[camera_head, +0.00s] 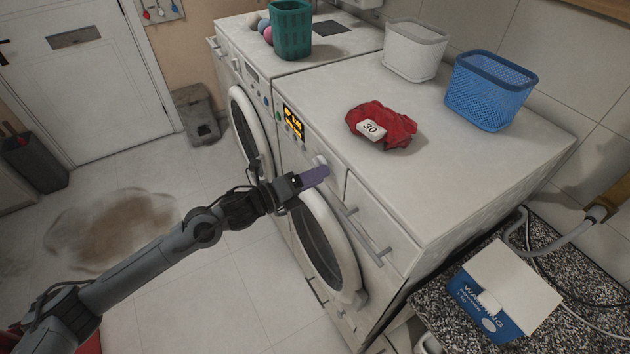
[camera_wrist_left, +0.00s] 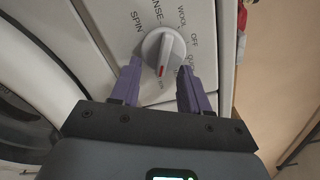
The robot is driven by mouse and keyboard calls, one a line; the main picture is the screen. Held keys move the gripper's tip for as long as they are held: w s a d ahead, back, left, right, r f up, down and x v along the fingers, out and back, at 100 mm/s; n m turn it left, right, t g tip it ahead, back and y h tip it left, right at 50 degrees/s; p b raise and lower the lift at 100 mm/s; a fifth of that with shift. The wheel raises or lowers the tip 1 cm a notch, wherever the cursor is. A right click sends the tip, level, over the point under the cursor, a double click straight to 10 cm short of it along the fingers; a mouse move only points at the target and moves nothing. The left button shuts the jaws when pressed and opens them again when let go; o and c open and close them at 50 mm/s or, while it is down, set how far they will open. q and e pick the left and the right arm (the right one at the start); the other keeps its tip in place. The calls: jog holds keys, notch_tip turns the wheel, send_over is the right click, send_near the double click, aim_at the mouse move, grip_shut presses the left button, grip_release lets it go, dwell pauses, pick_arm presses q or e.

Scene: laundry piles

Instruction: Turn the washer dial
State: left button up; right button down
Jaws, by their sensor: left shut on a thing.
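The washer (camera_head: 465,170) on the right has a round white dial (camera_wrist_left: 160,42) on its front panel. In the left wrist view the dial has a raised grip with a red mark, which points down toward my gripper. Labels including SPIN, WOOL and OFF surround it. My left gripper (camera_head: 318,174) reaches the panel from the left, its purple fingers on either side of the dial. In the head view the fingers partly hide the dial. My right gripper is not in view.
A lit display (camera_head: 292,119) is left of the dial. Drawer handles (camera_head: 372,235) and a round door (camera_head: 335,250) lie below. A red cloth (camera_head: 390,122), a white basket (camera_head: 413,50) and a blue basket (camera_head: 490,92) are on top. The floor at left has a brown stain (camera_head: 110,228).

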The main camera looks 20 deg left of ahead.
pick_arm(q)
jog(key=shift+m, duration=0.3)
jog(key=o, duration=1)
jog(key=shift+o, duration=0.2)
jog(key=shift+a, duration=0.1)
jog(key=v, duration=1)
jog(key=shift+s+a, duration=0.2)
jog(key=shift+s, duration=0.1)
